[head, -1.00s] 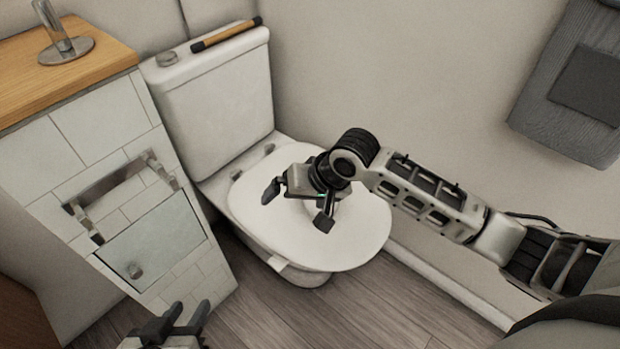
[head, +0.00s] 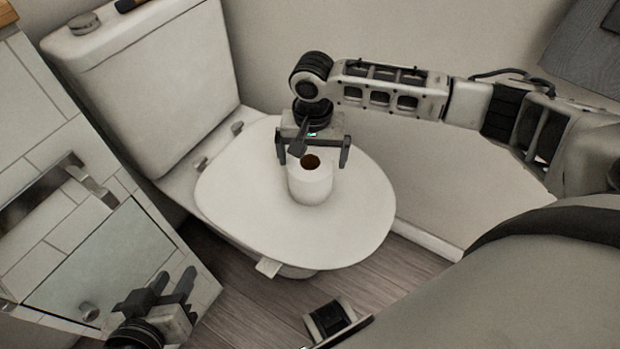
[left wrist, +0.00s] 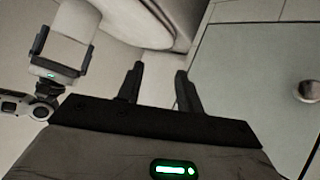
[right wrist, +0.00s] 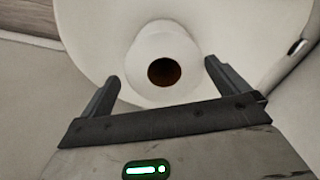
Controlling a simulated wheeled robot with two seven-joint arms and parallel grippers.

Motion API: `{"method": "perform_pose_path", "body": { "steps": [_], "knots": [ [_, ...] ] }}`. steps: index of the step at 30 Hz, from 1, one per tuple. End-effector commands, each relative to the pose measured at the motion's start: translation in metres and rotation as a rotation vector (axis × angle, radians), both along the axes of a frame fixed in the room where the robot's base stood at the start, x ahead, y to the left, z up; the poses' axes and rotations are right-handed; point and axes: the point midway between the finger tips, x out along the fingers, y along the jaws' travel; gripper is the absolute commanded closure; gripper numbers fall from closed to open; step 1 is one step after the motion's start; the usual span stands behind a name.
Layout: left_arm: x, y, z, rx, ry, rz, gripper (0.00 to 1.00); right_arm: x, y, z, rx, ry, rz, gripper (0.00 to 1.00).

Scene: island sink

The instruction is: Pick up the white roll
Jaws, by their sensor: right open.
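The white roll (head: 311,188) stands upright on the closed toilet lid (head: 235,190), its brown core hole facing up. My right gripper (head: 313,158) is open at the roll's far side, its fingers spread near the top edge. In the right wrist view, the roll (right wrist: 150,45) lies ahead of the open fingers (right wrist: 160,75), roughly centred between them. I cannot tell whether they touch it. My left gripper (head: 172,282) is open and empty, low at the left by the tiled cabinet; its parted fingers (left wrist: 158,72) show in the left wrist view.
The toilet tank (head: 150,90) stands behind the lid on the left. The tiled cabinet with a metal holder (head: 92,185) and a knobbed door (head: 110,265) is at the left. The wall (head: 400,30) is close behind my right arm. Wood floor shows in front.

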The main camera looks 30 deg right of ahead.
Motion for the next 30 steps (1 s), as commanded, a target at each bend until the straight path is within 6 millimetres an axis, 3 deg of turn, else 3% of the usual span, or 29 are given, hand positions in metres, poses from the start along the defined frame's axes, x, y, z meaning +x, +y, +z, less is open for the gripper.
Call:
{"method": "perform_pose_path", "body": {
  "steps": [7, 11, 15, 23, 28, 30],
  "knots": [
    [0.001, -0.002, 0.000, -0.012, -0.025, 0.000, 0.64, 0.001, 0.001, -0.016, 0.000, 0.000, 0.000, 0.00],
    [0.003, -0.004, -0.002, -0.031, -0.058, 0.004, 0.64, 0.003, 0.002, -0.036, 0.000, 0.000, 0.000, 0.00],
    [0.004, -0.006, 0.013, -0.053, -0.126, -0.004, 0.64, 0.004, 0.003, -0.055, 0.001, -0.001, 0.001, 0.00],
    [0.003, -0.010, 0.026, -0.069, -0.157, -0.011, 0.64, 0.004, 0.003, -0.058, 0.000, -0.001, 0.002, 0.00],
    [0.003, -0.010, 0.024, -0.067, -0.152, -0.012, 0.64, 0.004, 0.003, -0.058, 0.000, -0.001, 0.002, 0.41],
    [0.003, -0.010, 0.023, -0.066, -0.149, -0.013, 0.64, 0.004, 0.003, -0.058, 0.000, -0.002, 0.001, 0.41]
  ]
}}
